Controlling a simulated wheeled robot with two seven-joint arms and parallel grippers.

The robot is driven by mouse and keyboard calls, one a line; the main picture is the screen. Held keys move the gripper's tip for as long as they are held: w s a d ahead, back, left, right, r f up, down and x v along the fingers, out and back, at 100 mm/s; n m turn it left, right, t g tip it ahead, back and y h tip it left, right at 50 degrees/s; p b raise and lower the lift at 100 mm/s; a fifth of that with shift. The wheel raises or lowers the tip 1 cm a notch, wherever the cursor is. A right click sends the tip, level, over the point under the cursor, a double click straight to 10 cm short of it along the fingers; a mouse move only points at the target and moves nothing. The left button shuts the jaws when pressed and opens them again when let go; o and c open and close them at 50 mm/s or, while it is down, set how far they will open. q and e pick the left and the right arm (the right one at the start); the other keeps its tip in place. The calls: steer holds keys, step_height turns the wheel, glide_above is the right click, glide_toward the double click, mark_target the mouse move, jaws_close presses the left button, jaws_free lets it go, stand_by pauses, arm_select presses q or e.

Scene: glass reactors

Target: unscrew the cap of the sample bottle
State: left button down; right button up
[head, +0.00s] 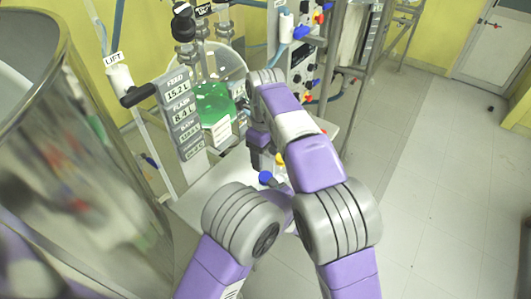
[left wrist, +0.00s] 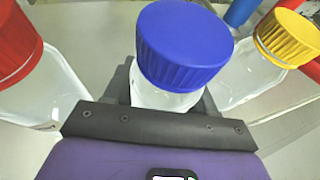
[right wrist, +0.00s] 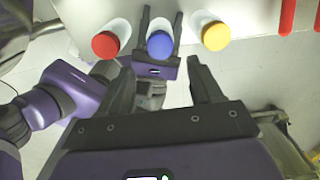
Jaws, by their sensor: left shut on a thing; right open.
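In the left wrist view, a clear bottle with a blue cap (left wrist: 184,45) stands between the fingers of my left gripper (left wrist: 165,95). That gripper is shut on the bottle's body, below the cap. The blue cap sits on the bottle's neck. The right wrist view shows the same blue cap (right wrist: 160,46) from above, and it is small in the head view (head: 265,178). My right gripper (right wrist: 161,72) is open and empty, with its fingers apart, above and to the near side of the held bottle.
A red-capped bottle (right wrist: 105,44) stands left of the held one and a yellow-capped bottle (right wrist: 215,36) right of it, both close by on a pale bench (right wrist: 250,20). Red rods (right wrist: 287,15) lie farther right. A glass reactor with green liquid (head: 215,103) stands behind.

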mark_target(265, 176)
step_height(265, 176, down, 8)
steer(key=shift+r, duration=0.1)
stand_by(0.4)
steer(key=c, duration=1.1)
steer(key=shift+o, duration=0.2)
steer(key=n, duration=0.3)
steer(key=o, duration=1.2)
steer(key=shift+c, duration=0.2)
